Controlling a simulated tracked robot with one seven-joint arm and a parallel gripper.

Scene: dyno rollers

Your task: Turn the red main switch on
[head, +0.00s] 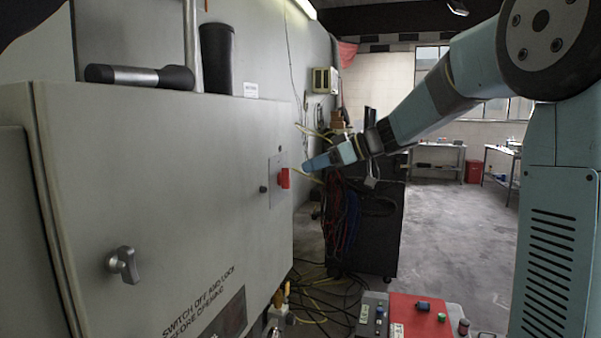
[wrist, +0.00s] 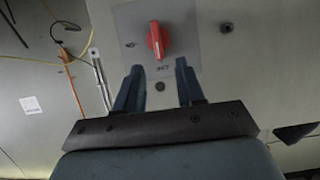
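Small markings on the plate are too blurred to read. My gripper (wrist: 157,75) is open and empty, its two blue-grey fingers apart. In the head view my gripper (head: 306,165) is close to the switch from the right, with a small gap.
A latch handle (head: 123,264) sits on the cabinet's front. A dark rack with cables (head: 385,230) stands behind my arm. A red and grey control box (head: 420,315) is below. Loose cables lie on the floor.

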